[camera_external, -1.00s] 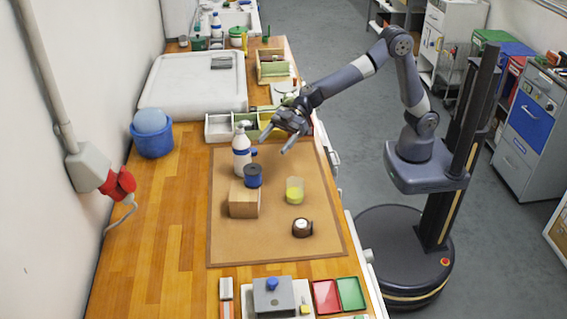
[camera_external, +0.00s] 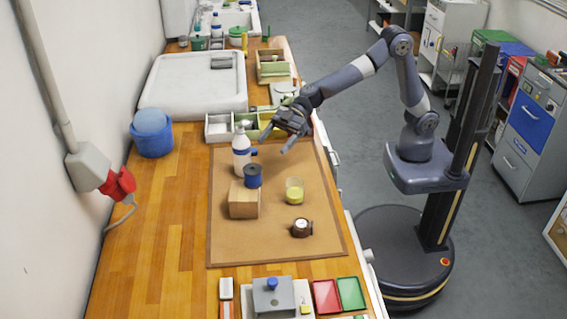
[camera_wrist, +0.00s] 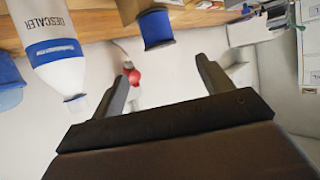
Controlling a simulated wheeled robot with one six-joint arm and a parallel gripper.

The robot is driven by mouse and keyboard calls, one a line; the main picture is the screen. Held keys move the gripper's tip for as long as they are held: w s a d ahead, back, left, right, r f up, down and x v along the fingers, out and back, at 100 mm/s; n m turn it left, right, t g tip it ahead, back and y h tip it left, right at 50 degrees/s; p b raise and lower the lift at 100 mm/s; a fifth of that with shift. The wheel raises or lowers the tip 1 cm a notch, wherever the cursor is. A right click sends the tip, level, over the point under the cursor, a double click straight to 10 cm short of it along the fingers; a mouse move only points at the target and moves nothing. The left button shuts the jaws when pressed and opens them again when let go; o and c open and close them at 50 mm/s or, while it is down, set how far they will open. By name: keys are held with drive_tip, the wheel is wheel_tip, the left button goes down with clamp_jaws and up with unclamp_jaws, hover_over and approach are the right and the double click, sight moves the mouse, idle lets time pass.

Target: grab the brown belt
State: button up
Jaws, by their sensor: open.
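The brown belt seems to be the small dark brown coil (camera_external: 301,229) with a pale round middle, lying on the near right part of the tan mat (camera_external: 255,245). It is small in the outside view, and I cannot make it out in the wrist view. My gripper (camera_external: 273,146) is open and empty above the far end of the mat, well away from the coil. In the wrist view my gripper's fingers (camera_wrist: 162,72) are spread with nothing between them.
A white descaler bottle (camera_external: 241,157) stands near my gripper. A blue spool (camera_external: 253,177) sits on a cardboard box (camera_external: 243,204), with a yellow-filled cup (camera_external: 294,190) to the right. Red (camera_external: 326,297) and green (camera_external: 351,293) trays lie at the near edge.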

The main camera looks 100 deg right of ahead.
drive_tip(key=shift+o, duration=0.7)
drive_tip(key=shift+r, duration=0.1)
